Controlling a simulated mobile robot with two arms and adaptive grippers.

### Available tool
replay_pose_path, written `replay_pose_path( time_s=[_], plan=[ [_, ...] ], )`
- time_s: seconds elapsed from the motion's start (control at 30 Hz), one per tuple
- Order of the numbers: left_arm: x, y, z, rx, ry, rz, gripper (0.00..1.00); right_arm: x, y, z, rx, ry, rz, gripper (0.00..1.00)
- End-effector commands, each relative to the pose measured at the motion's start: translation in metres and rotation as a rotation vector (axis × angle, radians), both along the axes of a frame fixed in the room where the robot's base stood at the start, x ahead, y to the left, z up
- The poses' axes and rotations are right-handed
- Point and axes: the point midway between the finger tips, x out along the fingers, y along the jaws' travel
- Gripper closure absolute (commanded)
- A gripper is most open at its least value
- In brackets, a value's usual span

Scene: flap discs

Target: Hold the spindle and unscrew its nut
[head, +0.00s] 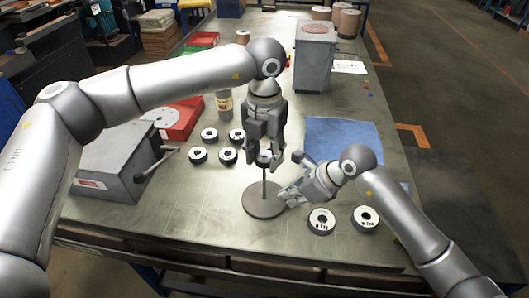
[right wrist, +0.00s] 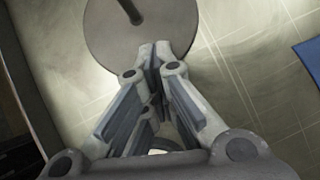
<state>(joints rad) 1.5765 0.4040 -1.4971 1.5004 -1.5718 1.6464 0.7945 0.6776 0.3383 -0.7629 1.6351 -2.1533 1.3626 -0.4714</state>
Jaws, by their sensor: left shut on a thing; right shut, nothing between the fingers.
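The spindle, a thin dark rod (head: 264,190) on a round grey base (head: 259,208), stands upright near the front of the table. Its base also shows in the right wrist view (right wrist: 187,28). My left gripper (head: 265,160) points down over the rod and is shut on its top end. The fingers hide the nut, so I cannot tell whether they hold the nut or the rod. My right gripper (head: 284,194) is shut and empty, low to the right of the rod. In the right wrist view, its fingertips (right wrist: 160,52) meet near the base's edge, apart from the rod.
Several ring-shaped discs (head: 228,155) lie left of the spindle, and two more (head: 321,221) lie front right. A blue cloth (head: 345,140) lies behind my right gripper. A grey box with a lever (head: 117,170) and a red tray (head: 183,122) stand left. A grey block (head: 313,60) stands behind.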

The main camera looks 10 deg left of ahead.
Motion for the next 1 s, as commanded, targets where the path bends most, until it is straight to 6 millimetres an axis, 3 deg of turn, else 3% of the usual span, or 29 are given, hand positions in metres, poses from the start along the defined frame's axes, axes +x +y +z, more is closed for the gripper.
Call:
replay_pose_path(
  time_s=[0.07, 0.1, 0.2, 0.57, 1.0],
  plan=[
    [-0.0012, 0.0007, -0.0029, 0.004, 0.005, -0.002, 0.8, -0.0003, 0.0002, -0.0005, 0.0, 0.001, 0.001, 1.0],
    [-0.0012, 0.0007, -0.003, 0.004, 0.006, -0.002, 0.57, -0.0002, 0.0003, -0.0005, 0.0, 0.001, 0.001, 1.0],
    [-0.0011, 0.0005, -0.0026, 0.003, 0.005, -0.003, 0.46, -0.0002, 0.0002, -0.0004, 0.0, 0.001, 0.001, 1.0],
    [-0.0005, 0.0001, -0.001, 0.001, 0.002, -0.039, 0.46, -0.0001, 0.0003, -0.0003, 0.0, 0.0, 0.0, 1.0],
    [-0.0002, -0.0004, -0.0008, -0.001, 0.002, -0.503, 0.46, -0.0002, 0.0004, -0.0004, 0.0, 0.001, 0.001, 1.0]
  ],
)
